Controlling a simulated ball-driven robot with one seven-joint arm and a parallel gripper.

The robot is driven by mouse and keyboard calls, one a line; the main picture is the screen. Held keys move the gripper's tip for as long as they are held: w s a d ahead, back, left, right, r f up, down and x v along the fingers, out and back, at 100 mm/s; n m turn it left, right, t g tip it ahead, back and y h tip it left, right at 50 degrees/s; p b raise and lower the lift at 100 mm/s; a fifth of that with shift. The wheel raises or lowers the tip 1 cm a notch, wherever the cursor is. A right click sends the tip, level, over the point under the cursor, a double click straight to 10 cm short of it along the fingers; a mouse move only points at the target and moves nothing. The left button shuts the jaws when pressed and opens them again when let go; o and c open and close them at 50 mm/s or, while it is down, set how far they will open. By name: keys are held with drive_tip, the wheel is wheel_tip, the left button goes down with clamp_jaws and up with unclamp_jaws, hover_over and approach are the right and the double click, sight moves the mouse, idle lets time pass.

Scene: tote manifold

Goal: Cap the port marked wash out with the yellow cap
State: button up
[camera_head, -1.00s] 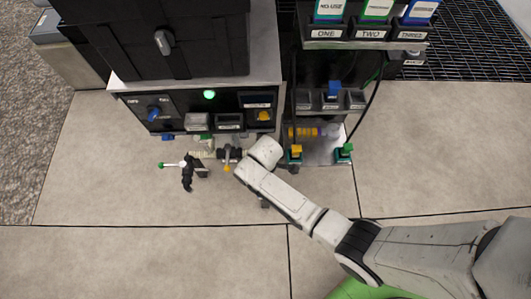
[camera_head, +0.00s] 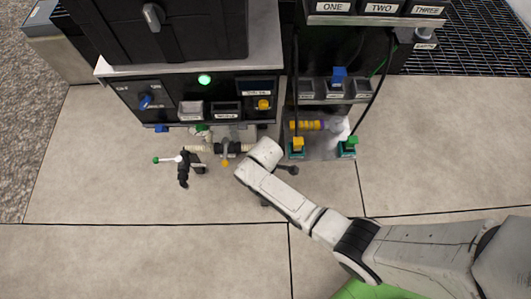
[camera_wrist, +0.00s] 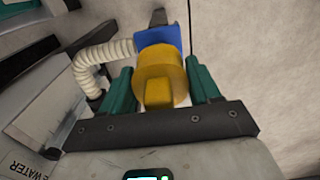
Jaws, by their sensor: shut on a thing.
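The yellow cap (camera_wrist: 160,76) is held between the two teal fingers of my gripper (camera_wrist: 159,82) in the wrist view. Just beyond the cap is a blue fitting (camera_wrist: 158,37), partly covered by it. A white ribbed hose (camera_wrist: 98,55) curves beside that fitting. I cannot tell from this angle whether cap and fitting touch. No wash out marking is readable, so I cannot tell which port this is. In the head view my wrist (camera_head: 264,154) is low in front of the bench; it hides the fingers and the cap.
The black-fronted bench (camera_head: 200,100) with a green light and knobs stands close behind my wrist. A green-tipped valve handle (camera_head: 168,159) sticks out at left. Teal-based connectors with yellow (camera_head: 297,144) and green (camera_head: 347,143) tops stand at right. The floor in front is clear.

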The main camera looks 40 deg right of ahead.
drive_tip(key=shift+f+b, duration=1.25)
drive_tip(key=shift+f, duration=0.6)
drive_tip(key=o, duration=1.2)
wheel_tip(320, 180, up, 11)
drive_tip(key=p, duration=0.4)
drive_tip(key=shift+f, duration=0.1)
